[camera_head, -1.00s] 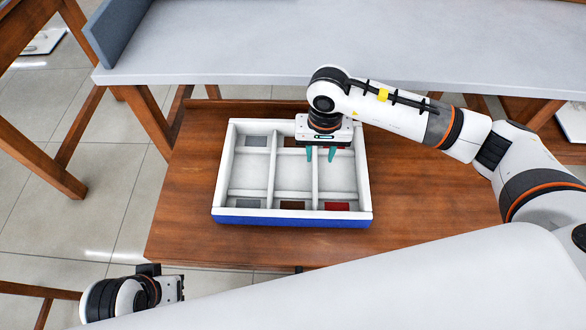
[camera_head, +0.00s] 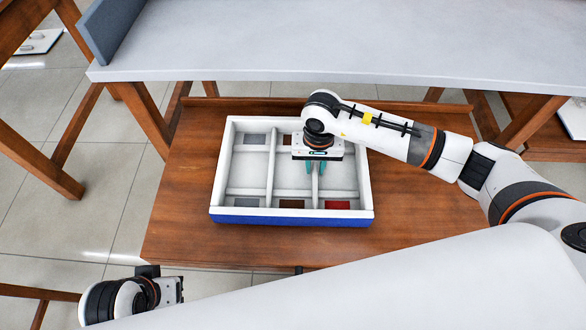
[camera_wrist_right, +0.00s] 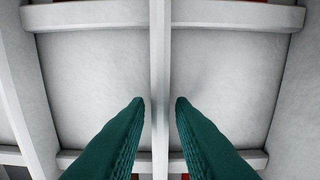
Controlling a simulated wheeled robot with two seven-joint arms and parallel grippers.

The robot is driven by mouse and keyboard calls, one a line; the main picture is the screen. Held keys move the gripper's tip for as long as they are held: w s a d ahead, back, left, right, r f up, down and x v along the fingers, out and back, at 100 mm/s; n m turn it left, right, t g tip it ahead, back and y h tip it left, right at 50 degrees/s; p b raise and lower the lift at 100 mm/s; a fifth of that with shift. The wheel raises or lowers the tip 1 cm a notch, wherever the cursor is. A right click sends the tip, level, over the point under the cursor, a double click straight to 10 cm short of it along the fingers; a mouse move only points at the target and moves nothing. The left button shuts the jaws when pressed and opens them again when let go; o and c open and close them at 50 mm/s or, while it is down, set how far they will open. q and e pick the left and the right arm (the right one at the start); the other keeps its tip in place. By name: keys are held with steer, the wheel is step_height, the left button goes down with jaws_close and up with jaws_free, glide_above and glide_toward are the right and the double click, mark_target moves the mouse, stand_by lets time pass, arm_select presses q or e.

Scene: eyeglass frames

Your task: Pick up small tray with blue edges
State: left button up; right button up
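The small tray with blue edges (camera_head: 216,213) sits on the wooden surface, a white box split by dividers into several compartments. Its front outer face is blue. My right gripper (camera_head: 315,167) reaches down over the tray, right of its middle. In the right wrist view its two green fingers (camera_wrist_right: 160,100) stand on either side of a white divider (camera_wrist_right: 160,45). The fingers are partly open, with a narrow gap to the divider on each side. My left gripper (camera_head: 172,289) is at the lower left, away from the tray, its fingers not clear.
The tray rests on a brown wooden table (camera_head: 420,200) with bare room on both sides. A grey-white tabletop (camera_head: 330,45) stands behind it, with a grey panel (camera_head: 115,30) at the left. Wooden legs and tiled floor show at the left.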

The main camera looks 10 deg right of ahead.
jaws_close()
steer(key=shift+r, duration=0.15)
